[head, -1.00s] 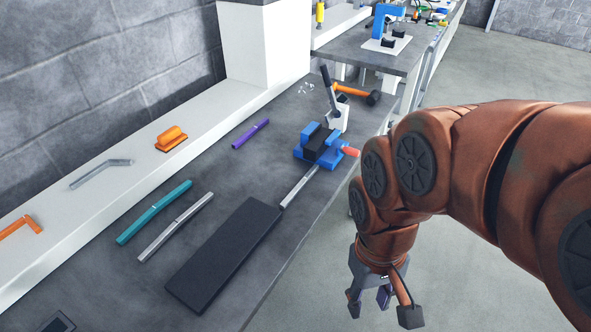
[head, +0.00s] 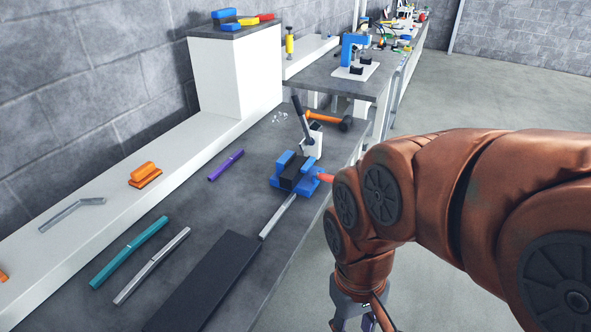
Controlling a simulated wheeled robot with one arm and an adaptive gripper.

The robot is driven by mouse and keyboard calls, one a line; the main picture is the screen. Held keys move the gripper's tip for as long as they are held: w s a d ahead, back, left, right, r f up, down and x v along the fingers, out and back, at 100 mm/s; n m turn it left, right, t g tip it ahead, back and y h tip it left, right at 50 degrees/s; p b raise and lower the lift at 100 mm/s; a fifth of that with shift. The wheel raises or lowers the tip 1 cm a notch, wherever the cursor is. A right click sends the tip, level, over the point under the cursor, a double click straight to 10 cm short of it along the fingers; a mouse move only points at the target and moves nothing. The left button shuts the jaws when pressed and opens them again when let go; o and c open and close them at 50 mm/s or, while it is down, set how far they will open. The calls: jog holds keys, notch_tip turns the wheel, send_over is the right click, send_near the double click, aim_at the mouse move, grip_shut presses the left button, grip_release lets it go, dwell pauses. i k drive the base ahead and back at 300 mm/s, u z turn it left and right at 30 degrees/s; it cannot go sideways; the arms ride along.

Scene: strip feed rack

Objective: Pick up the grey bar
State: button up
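A straight grey bar (head: 152,266) lies on the dark bench top beside a teal bar (head: 129,252). Another straight grey bar (head: 277,217) lies between the blue vise (head: 296,174) and the black mat; I cannot tell whether the vise holds its far end. A bent grey piece (head: 70,213) lies on the white ledge. My gripper (head: 358,325) hangs over the floor to the right of the bench, away from all the bars. Its fingers are spread and empty, with the tips cut off by the bottom edge.
A black mat (head: 205,287) lies along the bench's front edge. A purple bar (head: 226,165), an orange-handled hammer (head: 328,120) and a white holder (head: 311,145) with a dark-handled tool are farther back. The floor at right is clear.

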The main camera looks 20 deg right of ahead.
aim_at(275, 219)
jog(key=z, duration=0.3)
jog(key=i, duration=0.4)
jog(key=u, duration=1.85)
